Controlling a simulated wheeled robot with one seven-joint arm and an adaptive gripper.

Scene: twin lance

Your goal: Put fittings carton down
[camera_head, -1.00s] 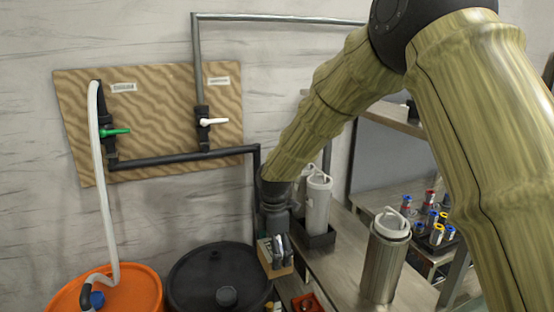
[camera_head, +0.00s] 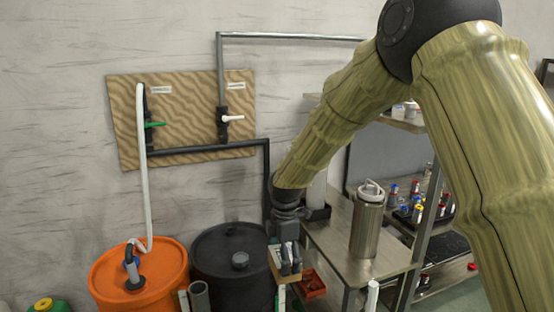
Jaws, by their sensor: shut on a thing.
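My gripper (camera_head: 288,262) is at the lower middle of the head view, pointing down, shut on the fittings carton (camera_head: 276,266). The carton is a small tan box, partly hidden behind the dark fingers. It is held in the air between the black drum (camera_head: 215,265) and the near end of the metal table (camera_head: 336,240). Whether the carton touches anything below it cannot be told.
An orange drum (camera_head: 155,295) with a white hose stands left. A steel canister (camera_head: 367,225) stands on the table. A red bin (camera_head: 314,283) sits low beside the gripper. Shelves with coloured bottles (camera_head: 412,205) stand right. A piped valve board (camera_head: 190,120) hangs behind.

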